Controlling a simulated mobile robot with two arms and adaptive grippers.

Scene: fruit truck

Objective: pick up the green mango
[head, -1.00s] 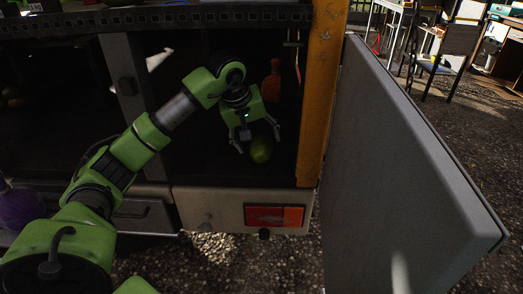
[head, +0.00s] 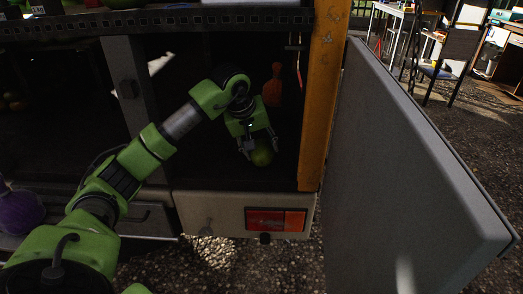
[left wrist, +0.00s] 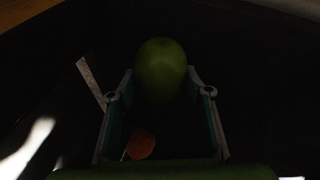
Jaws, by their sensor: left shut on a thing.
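The green mango (head: 262,155) is inside the dark compartment of the truck, near its front edge. My left gripper (head: 258,147) reaches in from the left and is shut on the mango, with a finger on either side of it. In the left wrist view the mango (left wrist: 161,69) sits between the fingertips (left wrist: 160,84). Whether it touches the compartment floor is too dark to tell. My right gripper is not in view.
An orange bottle-like object (head: 273,88) stands behind the gripper in the compartment. A yellow post (head: 323,100) and an open grey door (head: 400,170) bound the right side. A purple round object (head: 20,210) is at the far left.

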